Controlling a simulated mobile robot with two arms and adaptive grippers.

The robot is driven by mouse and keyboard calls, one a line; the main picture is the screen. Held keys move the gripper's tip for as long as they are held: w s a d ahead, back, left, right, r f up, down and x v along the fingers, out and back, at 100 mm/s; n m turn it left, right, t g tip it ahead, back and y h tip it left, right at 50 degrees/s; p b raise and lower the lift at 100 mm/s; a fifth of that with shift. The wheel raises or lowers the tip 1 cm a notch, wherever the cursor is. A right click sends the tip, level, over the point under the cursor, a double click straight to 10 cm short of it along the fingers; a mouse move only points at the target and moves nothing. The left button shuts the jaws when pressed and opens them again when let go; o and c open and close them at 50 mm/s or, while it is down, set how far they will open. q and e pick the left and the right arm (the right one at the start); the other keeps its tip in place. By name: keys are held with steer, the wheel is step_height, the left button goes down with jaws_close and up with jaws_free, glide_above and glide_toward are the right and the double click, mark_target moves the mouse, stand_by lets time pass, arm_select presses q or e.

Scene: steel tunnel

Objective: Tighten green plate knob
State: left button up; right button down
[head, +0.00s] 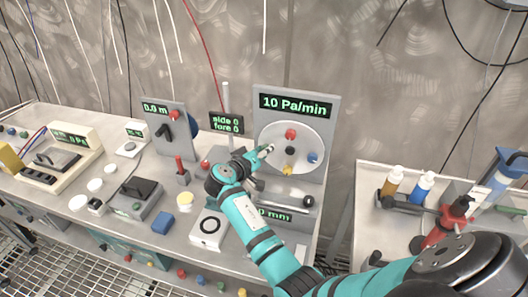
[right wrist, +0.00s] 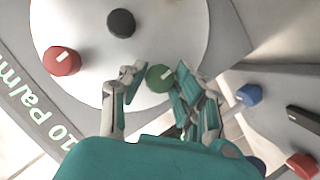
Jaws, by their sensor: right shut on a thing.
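A pale round plate (head: 308,143) is on an upright grey panel. In the head view it carries a red knob (head: 291,134), a black centre knob (head: 289,151), a blue knob (head: 313,158) and a yellow knob (head: 287,168). The green knob (right wrist: 158,78) shows in the right wrist view, between the fingertips of my right gripper (right wrist: 155,86). The gripper is shut on it. In the head view my right gripper (head: 266,152) covers the plate's left edge and hides the green knob. My left gripper is not in view.
The panel's display (head: 296,105) reads 10 Pa/min. A small sign (head: 226,123) and a panel with a black lever (head: 168,131) stand left of it. A side table at right holds bottles (head: 421,186).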

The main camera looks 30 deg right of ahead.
steer(key=shift+m+y+b, duration=0.3)
steer(key=shift+m+b, duration=0.2)
steer(key=shift+b, duration=0.1)
steer(key=c, duration=1)
jaws_free()
step_height(320, 180, up, 10)
